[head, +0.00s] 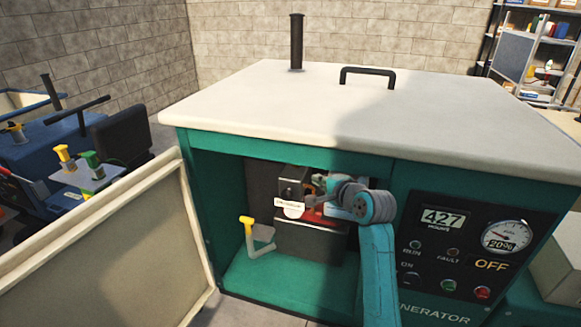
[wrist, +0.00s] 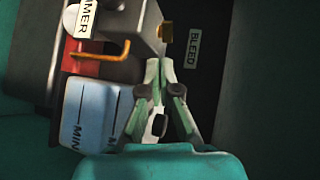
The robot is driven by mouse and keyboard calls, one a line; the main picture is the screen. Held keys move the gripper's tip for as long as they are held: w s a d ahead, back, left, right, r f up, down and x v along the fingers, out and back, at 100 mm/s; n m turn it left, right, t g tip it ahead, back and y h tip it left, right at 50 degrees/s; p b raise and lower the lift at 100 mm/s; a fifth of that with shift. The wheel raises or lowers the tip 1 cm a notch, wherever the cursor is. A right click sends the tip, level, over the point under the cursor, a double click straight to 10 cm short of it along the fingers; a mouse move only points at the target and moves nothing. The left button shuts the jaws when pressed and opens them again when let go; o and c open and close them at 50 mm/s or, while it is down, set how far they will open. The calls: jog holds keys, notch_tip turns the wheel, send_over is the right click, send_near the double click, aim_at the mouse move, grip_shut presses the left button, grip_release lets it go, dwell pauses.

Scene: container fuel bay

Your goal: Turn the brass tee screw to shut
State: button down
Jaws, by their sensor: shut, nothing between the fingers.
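The brass screw (wrist: 167,34) shows in the wrist view as a small brass piece at the side of a grey block, beside a label reading BLEED (wrist: 192,48). Its tee shape cannot be made out. My gripper (wrist: 159,64) is shut and empty, its fingertips just below the brass piece in the picture. A small gap or light contact cannot be told apart. In the head view my gripper (head: 319,181) reaches into the open generator bay, and my wrist and gripper hide the screw there.
An orange lever (wrist: 105,52) and a pale blue bowl marked MIN (wrist: 95,108) sit left of my fingers. In the head view a yellow-handled part (head: 249,228) stands in the bay. The open door panel (head: 100,245) is left; the control panel (head: 460,245) is right.

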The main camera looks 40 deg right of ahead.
send_near(291, 170)
jog(key=w, duration=0.2)
jog(key=w+d, duration=0.2)
jog(key=w, duration=0.1)
jog(key=shift+w+f, duration=0.25)
jog(key=shift+w, duration=0.65)
jog(key=shift+w+a+m+h, duration=0.1)
jog(key=shift+w+m+h, duration=0.25)
jog(key=shift+m+h, duration=0.35)
jog(key=shift+w+a+g+h, duration=0.15)
jog(key=shift+g+h, duration=0.15)
jog(key=shift+h, duration=0.3)
jog(key=shift+w+a+m+g+h, duration=0.15)
jog(key=shift+m+g+h, duration=0.15)
jog(key=shift+m+h, duration=0.5)
jog(key=shift+w+d+m+g+h, duration=0.1)
jog(key=shift+w+m+g+h, duration=0.15)
jog(key=shift+m+h, duration=0.5)
jog(key=shift+a+r, duration=0.1)
jog(key=shift+w+a, duration=0.15)
jog(key=shift+w, duration=0.3)
